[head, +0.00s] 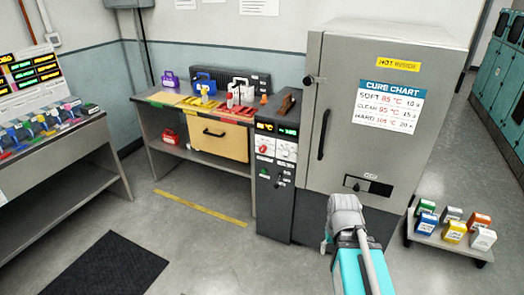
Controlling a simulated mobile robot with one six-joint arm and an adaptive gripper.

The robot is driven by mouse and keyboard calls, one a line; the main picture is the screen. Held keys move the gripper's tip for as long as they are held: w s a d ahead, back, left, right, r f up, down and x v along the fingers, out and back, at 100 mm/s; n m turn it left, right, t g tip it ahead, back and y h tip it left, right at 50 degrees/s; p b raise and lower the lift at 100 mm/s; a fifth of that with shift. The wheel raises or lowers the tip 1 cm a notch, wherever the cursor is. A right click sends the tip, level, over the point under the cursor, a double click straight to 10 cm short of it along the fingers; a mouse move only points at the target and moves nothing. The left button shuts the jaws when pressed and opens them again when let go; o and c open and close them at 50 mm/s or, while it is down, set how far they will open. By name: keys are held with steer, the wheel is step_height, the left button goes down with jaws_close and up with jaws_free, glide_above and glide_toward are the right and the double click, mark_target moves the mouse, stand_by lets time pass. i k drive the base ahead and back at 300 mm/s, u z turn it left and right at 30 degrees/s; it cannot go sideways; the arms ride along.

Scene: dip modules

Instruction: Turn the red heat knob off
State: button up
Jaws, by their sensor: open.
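The red heat knob (264,149) is on the white upper panel of a dark grey control cabinet (272,205), left of the oven. A white knob (284,153) is beside it. Above them are a yellow-lit display (265,127) and a green-lit display (288,132). The knob's exact pointer angle is too small to read. My arm reaches in from the bottom, right of the cabinet and in front of the oven, well apart from the knob. I cannot make out the gripper's fingers at its end.
The large grey oven (345,60) has a shut door with a long dark handle (324,134). A workbench (205,155) stands left of the cabinet. A low cart (458,246) with several coloured boxes is at right. Floor in front of the cabinet is clear; a black mat (108,268) lies at left.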

mark_target(263, 149)
steer(key=z, duration=0.05)
steer(key=i, duration=1)
steer(key=u, duration=0.05)
